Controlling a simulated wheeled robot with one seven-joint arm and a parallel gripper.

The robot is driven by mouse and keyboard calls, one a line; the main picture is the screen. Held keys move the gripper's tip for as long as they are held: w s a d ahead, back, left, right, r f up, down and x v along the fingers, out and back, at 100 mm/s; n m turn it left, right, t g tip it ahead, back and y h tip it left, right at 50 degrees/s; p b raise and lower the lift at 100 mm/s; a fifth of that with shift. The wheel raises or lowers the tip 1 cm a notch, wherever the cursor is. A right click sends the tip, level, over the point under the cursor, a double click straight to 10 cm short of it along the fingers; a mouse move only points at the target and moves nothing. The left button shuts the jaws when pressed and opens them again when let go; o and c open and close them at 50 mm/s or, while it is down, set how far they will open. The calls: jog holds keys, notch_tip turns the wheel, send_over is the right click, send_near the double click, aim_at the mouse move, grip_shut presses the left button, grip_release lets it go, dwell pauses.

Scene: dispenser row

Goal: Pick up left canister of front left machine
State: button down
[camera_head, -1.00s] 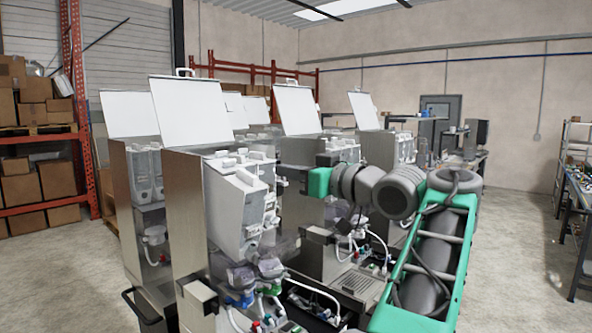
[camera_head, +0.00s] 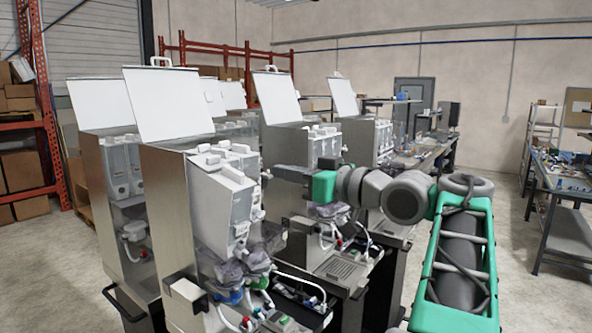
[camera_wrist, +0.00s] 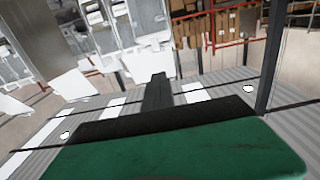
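The front left machine (camera_head: 165,205) stands nearest, a metal cabinet with its white lid raised. Its white left canister (camera_head: 222,203) sits tilted forward at the machine's open front. Another white canister (camera_head: 247,160) stands upright behind it to the right. My gripper (camera_head: 270,174) is right of the tilted canister in the head view, at about the height of its top. Its depth and any contact are unclear. In the wrist view my dark fingers (camera_wrist: 157,92) show as one narrow post, with nothing seen between them.
Other machines with raised lids stand behind and to the right, one close by (camera_head: 287,150). Tubes and coloured fittings (camera_head: 255,290) hang below the canisters. A workbench (camera_head: 565,190) is at the far right. Open floor lies between.

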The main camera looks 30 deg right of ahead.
jog(key=c, duration=2.1)
grip_release()
jog(key=o, duration=1.7)
jog(key=shift+s, duration=0.15)
jog(key=shift+c, duration=0.2)
jog(key=shift+a, duration=0.1)
